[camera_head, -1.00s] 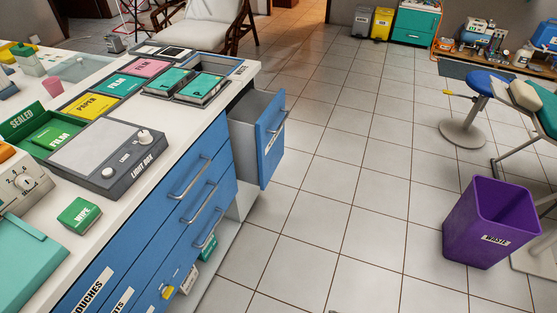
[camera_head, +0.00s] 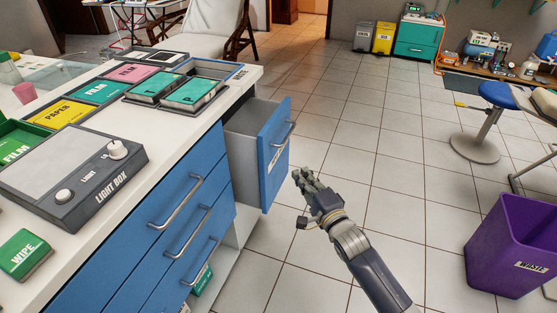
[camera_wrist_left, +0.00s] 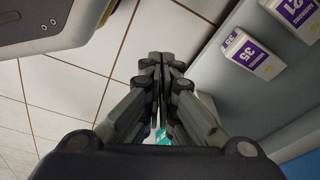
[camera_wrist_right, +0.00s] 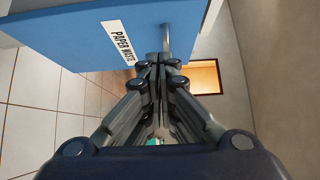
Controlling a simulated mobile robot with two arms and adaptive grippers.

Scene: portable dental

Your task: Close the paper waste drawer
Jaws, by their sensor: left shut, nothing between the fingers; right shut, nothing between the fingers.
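The paper waste drawer (camera_head: 273,153) has a blue front and a grey box, and it stands pulled out at the far end of the blue cabinet. Its metal bar handle (camera_head: 283,135) is on the outer face. My right gripper (camera_head: 303,176) is shut and empty, to the right of the drawer front and apart from it in the head view. In the right wrist view the drawer front with its "PAPER WASTE" label (camera_wrist_right: 119,42) is ahead of the shut fingers (camera_wrist_right: 158,60). My left gripper (camera_wrist_left: 160,60) is shut and empty, seen only in the left wrist view, over floor.
Three closed drawers with bar handles (camera_head: 177,205) are nearer in the cabinet. The white counter (camera_head: 120,225) holds a light box (camera_head: 75,165) and film trays. A purple waste bin (camera_head: 510,250) stands at right. The tiled floor between is clear.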

